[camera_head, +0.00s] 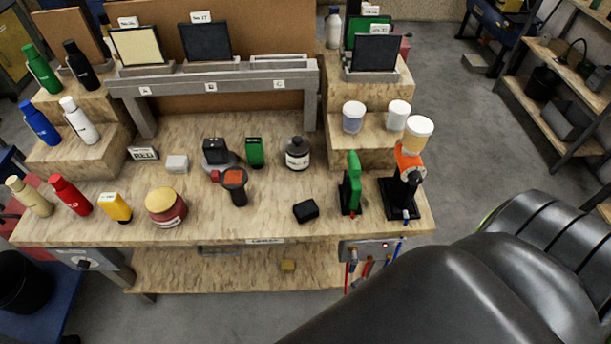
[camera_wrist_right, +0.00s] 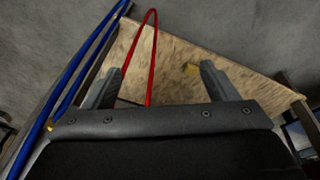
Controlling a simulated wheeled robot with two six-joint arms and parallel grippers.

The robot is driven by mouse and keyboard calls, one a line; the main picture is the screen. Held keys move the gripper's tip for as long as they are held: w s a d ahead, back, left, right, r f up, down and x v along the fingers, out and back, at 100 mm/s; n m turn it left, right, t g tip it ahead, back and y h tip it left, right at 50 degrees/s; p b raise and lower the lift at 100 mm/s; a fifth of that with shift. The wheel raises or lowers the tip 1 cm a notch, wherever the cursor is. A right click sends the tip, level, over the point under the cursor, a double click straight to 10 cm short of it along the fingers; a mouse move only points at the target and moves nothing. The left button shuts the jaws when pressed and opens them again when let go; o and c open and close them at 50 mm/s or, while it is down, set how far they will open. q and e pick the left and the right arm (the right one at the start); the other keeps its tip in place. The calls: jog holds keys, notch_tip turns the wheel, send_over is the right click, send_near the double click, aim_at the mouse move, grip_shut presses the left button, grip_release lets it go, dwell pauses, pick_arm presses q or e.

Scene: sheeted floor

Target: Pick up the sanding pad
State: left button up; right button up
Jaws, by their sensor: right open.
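A small yellow block (camera_head: 288,265), which looks like the sanding pad, lies on the workbench's lower shelf (camera_head: 190,275). In the right wrist view the yellow block (camera_wrist_right: 191,69) shows beyond the fingers, close to the right-hand finger and partly hidden by it. My right gripper (camera_wrist_right: 160,80) is open with nothing between its fingers, apart from the block. In the head view my black right arm fills the lower right and the right gripper itself does not show. My left gripper is in neither view.
A red hose (camera_wrist_right: 152,40) and blue hoses (camera_wrist_right: 70,85) run close to my right gripper, under a control box (camera_head: 366,250) at the bench front. The tabletop (camera_head: 235,225) above holds bottles, tools and a black block (camera_head: 306,210). The lower shelf is otherwise mostly bare.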

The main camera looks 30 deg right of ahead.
jog(key=w+a+r+t+p, duration=0.15)
jog(key=w+r, duration=0.35)
jog(key=r, duration=0.7)
jog(key=w+a+r+p, duration=0.2)
jog(key=w+r, duration=0.4)
jog(key=r, duration=0.6)
jog(key=w+a+r+t+p, duration=0.15)
jog(key=w+r, duration=0.35)
jog(key=r, duration=0.8)
jog(key=g+p, duration=0.1)
jog(key=p, duration=0.1)
send_near(306, 207)
jog(key=shift+m+y, duration=0.4)
jog(key=x, duration=0.4)
jog(key=shift+s+f, duration=0.1)
jog(key=shift+f, duration=0.35)
jog(key=shift+w+d+f+p, duration=0.15)
jog(key=shift+w+f+p, duration=0.2)
jog(key=shift+f, duration=0.1)
jog(key=x, duration=0.1)
jog(key=p+x, duration=0.1)
jog(key=shift+w+d+f, duration=0.2)
jog(key=shift+d+f, duration=0.05)
jog(key=shift+x, duration=0.8)
